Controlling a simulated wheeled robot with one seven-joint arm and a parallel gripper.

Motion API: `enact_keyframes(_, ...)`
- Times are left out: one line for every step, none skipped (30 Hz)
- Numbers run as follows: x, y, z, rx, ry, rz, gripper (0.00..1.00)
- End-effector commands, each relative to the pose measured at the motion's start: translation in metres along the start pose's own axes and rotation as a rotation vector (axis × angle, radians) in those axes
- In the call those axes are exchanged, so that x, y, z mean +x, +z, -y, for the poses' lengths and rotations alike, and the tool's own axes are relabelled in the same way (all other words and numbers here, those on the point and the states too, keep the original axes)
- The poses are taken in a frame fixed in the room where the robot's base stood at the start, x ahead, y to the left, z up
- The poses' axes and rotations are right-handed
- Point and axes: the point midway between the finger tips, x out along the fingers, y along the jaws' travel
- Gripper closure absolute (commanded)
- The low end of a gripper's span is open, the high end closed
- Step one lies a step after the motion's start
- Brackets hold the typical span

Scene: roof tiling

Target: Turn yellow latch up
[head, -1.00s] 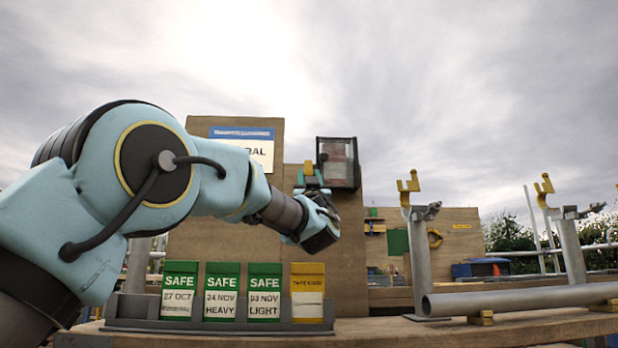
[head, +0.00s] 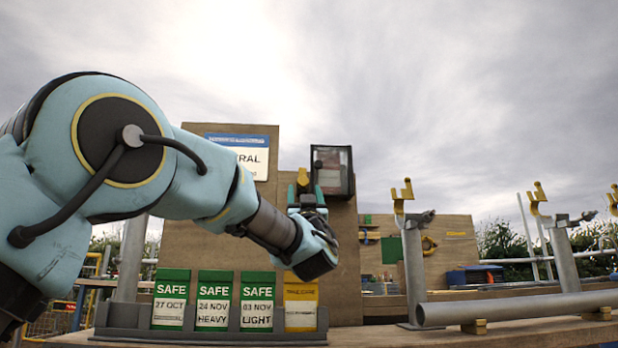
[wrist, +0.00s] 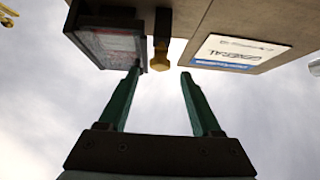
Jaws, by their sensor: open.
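The yellow latch (head: 302,177) shows as a small yellow piece at the top of the wooden board, just left of a dark box with a clear front (head: 332,170). In the wrist view the latch (wrist: 160,57) hangs from a dark mount between that box (wrist: 106,45) and a white sign. My gripper (wrist: 160,70) is open, its two green fingers well apart. The latch appears in the gap between the fingertips; whether it lies between them in depth or touches either, I cannot tell. In the head view my gripper (head: 307,192) is just below the latch, partly hidden by my wrist.
A white sign with a blue band (head: 240,152) is left of the latch. Below stands a grey rack (head: 215,338) with green SAFE tags (head: 172,298) and a yellow tag (head: 300,305). A grey pipe (head: 520,308) and posts with yellow hooks (head: 402,195) are at right.

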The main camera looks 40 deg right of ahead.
Motion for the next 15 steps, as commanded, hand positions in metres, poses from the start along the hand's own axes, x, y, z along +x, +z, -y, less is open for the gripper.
enact_keyframes(-0.009,-0.006,0.0,-0.002,0.002,0.0,0.34)
enact_keyframes(-0.013,-0.014,-0.001,-0.003,0.002,-0.001,0.34)
enact_keyframes(-0.02,-0.021,-0.001,-0.003,0.002,-0.002,0.34)
enact_keyframes(-0.025,-0.025,-0.001,-0.002,0.003,0.0,0.34)
enact_keyframes(-0.03,-0.031,-0.001,-0.001,0.002,-0.001,0.34)
enact_keyframes(-0.037,-0.037,-0.001,-0.001,0.003,0.0,0.34)
enact_keyframes(-0.042,-0.042,-0.001,-0.002,0.003,-0.001,0.34)
enact_keyframes(-0.047,-0.047,-0.001,-0.003,0.002,-0.001,0.34)
enact_keyframes(-0.053,-0.053,-0.001,-0.002,0.003,0.0,0.34)
enact_keyframes(-0.058,-0.057,-0.001,-0.001,0.002,0.0,0.34)
enact_keyframes(-0.062,-0.061,-0.001,-0.001,0.001,0.0,0.34)
enact_keyframes(-0.067,-0.066,-0.001,0.0,0.002,0.0,0.34)
enact_keyframes(-0.07,-0.069,-0.001,-0.001,0.002,-0.001,0.34)
enact_keyframes(-0.074,-0.072,-0.002,-0.001,0.002,-0.001,0.34)
enact_keyframes(-0.077,-0.076,-0.002,-0.002,0.002,-0.001,0.34)
